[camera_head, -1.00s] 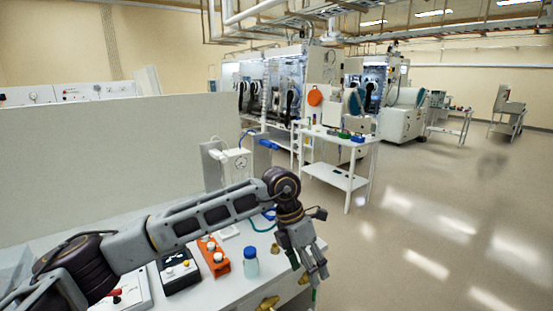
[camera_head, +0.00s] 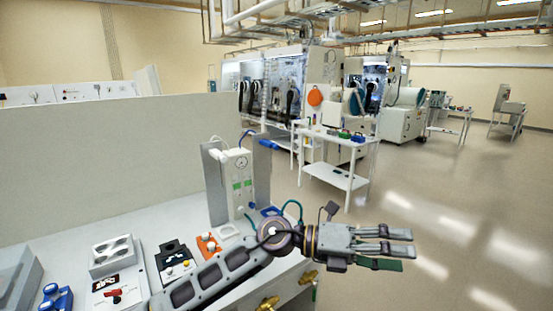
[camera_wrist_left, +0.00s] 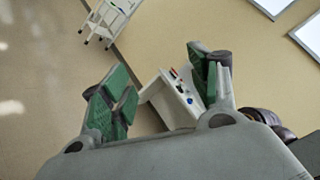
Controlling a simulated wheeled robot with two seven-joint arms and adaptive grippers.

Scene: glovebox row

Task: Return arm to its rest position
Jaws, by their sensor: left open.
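My left arm comes in from the lower left in the head view and reaches right, over the front right part of the white bench (camera_head: 130,218). My left gripper (camera_head: 398,250) points right, out past the bench edge and above the open floor. Its fingers are apart and nothing is between them. In the left wrist view the gripper (camera_wrist_left: 165,90) shows two green-padded fingers spread wide, with a distant white table (camera_wrist_left: 168,110) seen between them. My right gripper is not in view.
On the bench stand a tall white device with a gauge (camera_head: 238,180), an orange block (camera_head: 208,245), a black box (camera_head: 175,260) and blue pieces (camera_head: 55,298). A white cart (camera_head: 336,160) stands beyond. Brass valves (camera_head: 268,303) stick out at the bench front. The floor at right is clear.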

